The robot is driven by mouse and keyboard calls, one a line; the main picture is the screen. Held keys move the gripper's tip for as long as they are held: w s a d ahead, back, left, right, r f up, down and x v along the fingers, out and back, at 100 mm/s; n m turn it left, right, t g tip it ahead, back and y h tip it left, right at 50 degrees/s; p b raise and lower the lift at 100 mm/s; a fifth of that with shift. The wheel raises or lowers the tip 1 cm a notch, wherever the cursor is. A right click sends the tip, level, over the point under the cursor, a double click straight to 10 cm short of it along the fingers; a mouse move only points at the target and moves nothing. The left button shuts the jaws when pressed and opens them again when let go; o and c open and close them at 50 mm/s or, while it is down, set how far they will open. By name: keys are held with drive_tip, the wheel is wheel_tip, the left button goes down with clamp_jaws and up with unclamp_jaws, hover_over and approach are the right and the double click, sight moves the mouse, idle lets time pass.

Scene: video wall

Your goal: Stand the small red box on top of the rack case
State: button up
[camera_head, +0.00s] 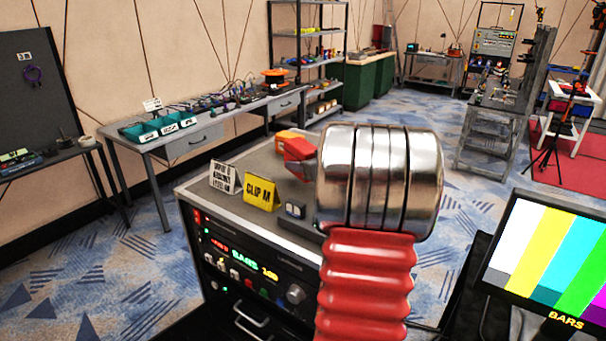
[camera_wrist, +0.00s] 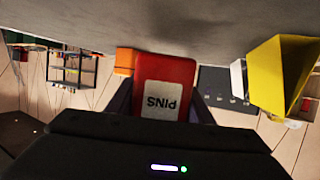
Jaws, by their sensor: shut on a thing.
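The small red box (camera_wrist: 166,75), with a white label reading "PINS" upside down, is between the two dark fingers of my gripper (camera_wrist: 162,100) in the wrist view. The gripper is shut on it. In the head view the red box (camera_head: 299,150) shows over the far part of the rack case's grey top (camera_head: 238,160), and my arm's silver link hides most of the gripper. The grey top also fills the upper part of the wrist view (camera_wrist: 200,25). I cannot tell whether the box touches it.
An orange object (camera_head: 288,136) is right beside the red box. A yellow "CLIP M" card (camera_head: 261,193), a white card (camera_head: 225,178) and a small dark block (camera_head: 295,210) stand on the case's near part. A colour-bar monitor (camera_head: 550,262) is at right. The top's left rear looks clear.

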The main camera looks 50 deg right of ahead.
drive_tip(key=shift+f, duration=1.8)
drive_tip(key=shift+f, duration=0.1)
drive_tip(key=o, duration=1.3)
drive_tip(key=shift+s+a+r, duration=0.15)
drive_tip(key=shift+s+r, duration=0.15)
drive_tip(key=shift+s, duration=0.2)
drive_tip(key=v, duration=1.1)
drive_tip(key=shift+f, duration=0.1)
